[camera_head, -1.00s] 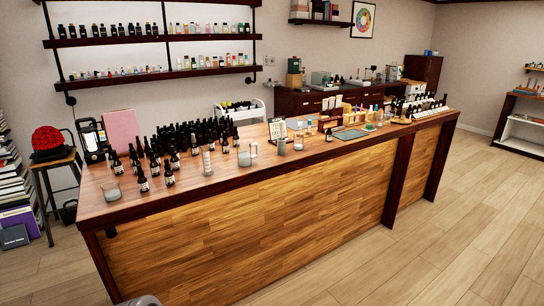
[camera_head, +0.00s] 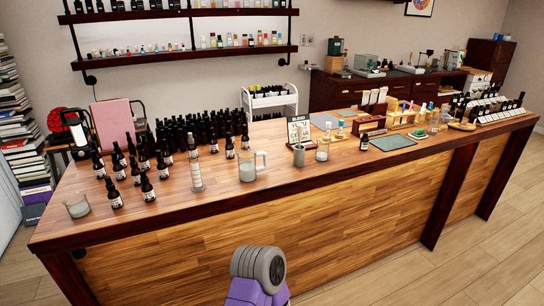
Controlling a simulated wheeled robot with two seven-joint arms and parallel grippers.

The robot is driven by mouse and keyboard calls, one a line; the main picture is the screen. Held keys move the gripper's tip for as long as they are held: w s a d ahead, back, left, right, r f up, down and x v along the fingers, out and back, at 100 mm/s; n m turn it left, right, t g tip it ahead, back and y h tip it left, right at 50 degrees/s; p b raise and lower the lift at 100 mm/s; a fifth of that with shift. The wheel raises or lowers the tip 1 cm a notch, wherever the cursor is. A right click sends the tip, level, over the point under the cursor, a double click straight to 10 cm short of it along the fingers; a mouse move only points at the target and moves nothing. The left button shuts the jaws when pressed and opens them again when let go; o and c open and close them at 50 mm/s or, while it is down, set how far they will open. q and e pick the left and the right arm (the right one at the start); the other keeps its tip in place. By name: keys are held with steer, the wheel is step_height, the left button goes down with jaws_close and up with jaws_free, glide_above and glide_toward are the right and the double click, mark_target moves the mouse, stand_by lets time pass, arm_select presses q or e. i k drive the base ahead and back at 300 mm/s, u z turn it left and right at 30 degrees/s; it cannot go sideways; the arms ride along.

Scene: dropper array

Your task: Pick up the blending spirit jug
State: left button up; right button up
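A clear glass jug (camera_head: 247,167) with a handle on its right side stands upright on the wooden counter (camera_head: 330,190), near the front edge and left of the middle. It holds a pale, whitish content. It looks like the blending spirit jug, but I cannot read a label on it. Neither of my grippers is in view. A grey and purple part of my own arm shows at the bottom middle, in front of the counter, well apart from the jug.
A grey cup (camera_head: 299,156) and a small jar (camera_head: 322,153) stand to the right. A glass beaker (camera_head: 77,206) is at the left end. The counter before the jug is clear.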

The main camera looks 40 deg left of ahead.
mark_target(247, 168)
steer(key=u, duration=0.6)
steer(key=i, duration=0.9)
steer(key=u, duration=0.8)
